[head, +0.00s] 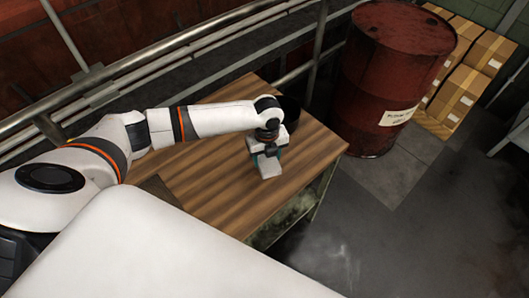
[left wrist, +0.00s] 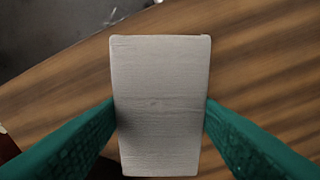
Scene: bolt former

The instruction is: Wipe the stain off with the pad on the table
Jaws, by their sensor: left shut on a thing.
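The pad (left wrist: 158,75) is a pale grey-white rectangular block. In the left wrist view it lies between the two teal fingers of my left gripper (left wrist: 160,105), which touch its long sides. In the head view the pad (head: 268,168) is under my left gripper (head: 266,150), over the right part of the wooden table (head: 225,200). I cannot tell whether the pad touches the tabletop. No stain can be made out clearly; my arm and the pad hide part of the table. My right gripper is not in view.
A dark round object (head: 290,108) stands behind my left gripper near the table's far edge. A rusty red drum (head: 400,75) and cardboard boxes (head: 473,65) stand on the floor beyond. Metal railings (head: 190,40) run behind the table. The table's front middle is bare.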

